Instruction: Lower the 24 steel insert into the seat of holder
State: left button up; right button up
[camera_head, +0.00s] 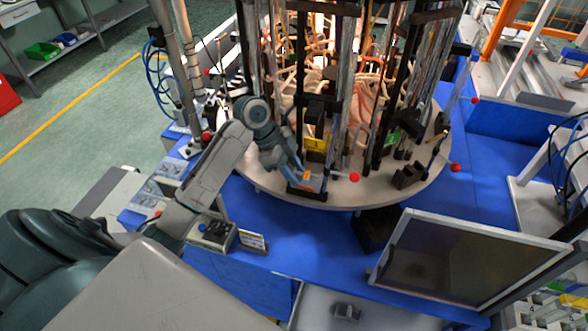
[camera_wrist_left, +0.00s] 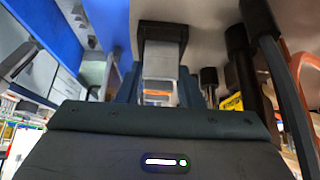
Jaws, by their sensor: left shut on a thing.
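My left gripper (camera_head: 304,180) is at the front edge of the round turntable, low beside a dark upright post. It is shut on a small steel piece, which I take to be the insert; the fingers hide most of it in the head view. In the left wrist view the pale metal piece (camera_wrist_left: 160,62) shows in front of the gripper, with a black block (camera_wrist_left: 162,32) in line with it and an orange patch near the fingers. I cannot tell which part is the holder's seat, or whether the insert touches it. My right gripper is not in view.
The round turntable (camera_head: 262,188) carries several dark posts, glass tubes and hoses close to my gripper. A yellow label (camera_head: 315,144) and a red ball knob (camera_head: 354,177) are beside it. A framed dark panel (camera_head: 465,262) stands at the front right.

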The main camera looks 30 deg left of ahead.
pick_arm(q)
jog(key=shift+f, duration=0.35)
dwell(0.4)
jog(key=o, duration=1.2)
jog(key=shift+c, duration=0.2)
jog(key=shift+r, duration=0.1)
jog(key=shift+r+p, duration=2.05)
jog(key=shift+r, duration=0.15)
